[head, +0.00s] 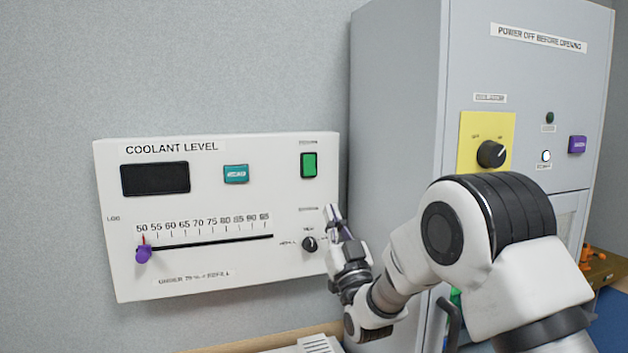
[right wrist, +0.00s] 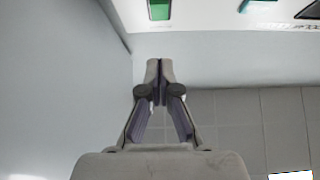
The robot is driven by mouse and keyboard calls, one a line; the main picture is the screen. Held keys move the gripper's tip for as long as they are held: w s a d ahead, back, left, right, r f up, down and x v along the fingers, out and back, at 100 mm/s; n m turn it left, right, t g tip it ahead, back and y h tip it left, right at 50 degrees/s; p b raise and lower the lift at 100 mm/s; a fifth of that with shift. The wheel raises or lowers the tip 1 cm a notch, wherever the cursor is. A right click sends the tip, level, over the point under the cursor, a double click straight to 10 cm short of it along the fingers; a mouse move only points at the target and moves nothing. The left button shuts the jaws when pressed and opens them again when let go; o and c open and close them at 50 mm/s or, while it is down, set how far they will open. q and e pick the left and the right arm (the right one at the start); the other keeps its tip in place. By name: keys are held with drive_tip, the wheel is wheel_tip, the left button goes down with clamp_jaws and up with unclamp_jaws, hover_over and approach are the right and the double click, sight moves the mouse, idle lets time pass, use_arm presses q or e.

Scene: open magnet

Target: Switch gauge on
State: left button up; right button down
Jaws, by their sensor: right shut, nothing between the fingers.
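The gauge panel (head: 200,210), labelled COOLANT LEVEL, is a white box on the wall. Its display (head: 155,178) is dark. A teal button (head: 236,174) sits right of the display, and a green rocker switch (head: 309,165) is at the upper right. The purple slider knob (head: 143,254) is at the left end of the scale, near 50. A small black dial (head: 310,244) is at the lower right. My right gripper (head: 333,213) is shut and empty by the panel's right edge, below the green switch. In the right wrist view the closed fingertips (right wrist: 160,66) point toward the green switch (right wrist: 159,9). My left gripper is out of view.
A tall grey cabinet (head: 395,110) stands right of the panel, with a black knob (head: 491,154) on a yellow plate, a lit white indicator (head: 546,156) and a purple button (head: 577,144). Bare wall lies left of and above the panel.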

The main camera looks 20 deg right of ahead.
sight(310, 169)
drive_tip(key=p+x, duration=0.2)
drive_tip(key=x, duration=0.2)
drive_tip(key=w+f+p+x, duration=0.1)
drive_tip(key=p+x, duration=0.1)
drive_tip(key=x, duration=0.1)
drive_tip(key=f+p+x, duration=0.1)
drive_tip(key=p+x, duration=0.2)
drive_tip(key=x, duration=0.1)
drive_tip(key=shift+w+r, duration=0.25)
drive_tip(key=shift+w, duration=0.2)
drive_tip(key=shift+w+f, duration=0.15)
drive_tip(key=shift+w, duration=0.15)
drive_tip(key=shift+s, duration=0.1)
